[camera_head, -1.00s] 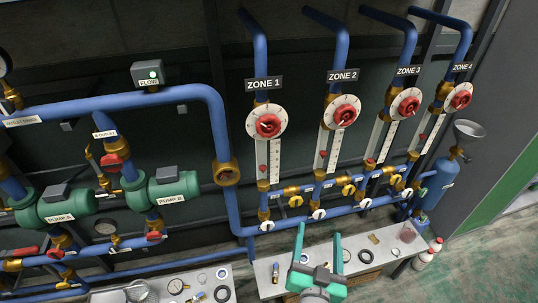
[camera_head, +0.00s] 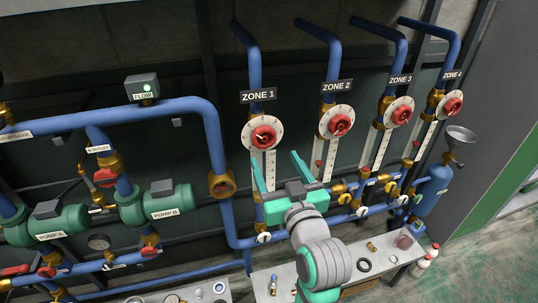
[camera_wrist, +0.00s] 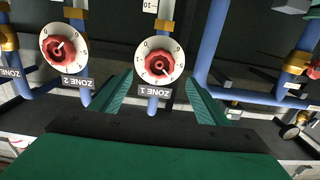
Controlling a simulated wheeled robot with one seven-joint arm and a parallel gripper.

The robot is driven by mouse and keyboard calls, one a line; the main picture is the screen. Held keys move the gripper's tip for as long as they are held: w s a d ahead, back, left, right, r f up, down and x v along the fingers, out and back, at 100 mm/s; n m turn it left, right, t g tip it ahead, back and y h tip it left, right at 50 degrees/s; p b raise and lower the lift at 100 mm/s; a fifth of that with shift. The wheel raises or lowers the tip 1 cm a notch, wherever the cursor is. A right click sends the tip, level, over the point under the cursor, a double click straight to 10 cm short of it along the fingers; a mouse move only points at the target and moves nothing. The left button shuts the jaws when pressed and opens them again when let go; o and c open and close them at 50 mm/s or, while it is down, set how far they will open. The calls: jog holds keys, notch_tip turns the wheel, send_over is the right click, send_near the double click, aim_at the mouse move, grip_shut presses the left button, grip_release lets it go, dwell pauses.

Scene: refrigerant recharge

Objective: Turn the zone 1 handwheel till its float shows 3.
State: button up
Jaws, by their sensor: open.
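The zone 1 handwheel (camera_head: 263,133) is a red knob on a round white dial, under the ZONE 1 sign. The white scale (camera_head: 270,163) below it is partly covered by my gripper, and I cannot make out its float. My gripper (camera_head: 275,160) is open and empty, its two teal fingers pointing up toward the dial from below. In the wrist view the handwheel (camera_wrist: 158,65) appears upside down, between and beyond the fingertips of my gripper (camera_wrist: 159,78). I see no finger clearly touching it.
The zone 2 handwheel (camera_head: 337,121) is close on the right, with zone 3 (camera_head: 399,111) and zone 4 (camera_head: 452,104) farther right. A blue pipe (camera_head: 215,140) runs down on the left. A bench (camera_head: 340,262) with small parts stands below.

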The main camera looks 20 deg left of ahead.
aim_at(265, 140)
jog(key=x, duration=0.9)
jog(key=c, duration=1)
jog(key=shift+m, duration=1.3)
jog(key=shift+c, duration=0.2)
jog(key=shift+m, duration=1.4)
jog(key=shift+m, duration=1.3)
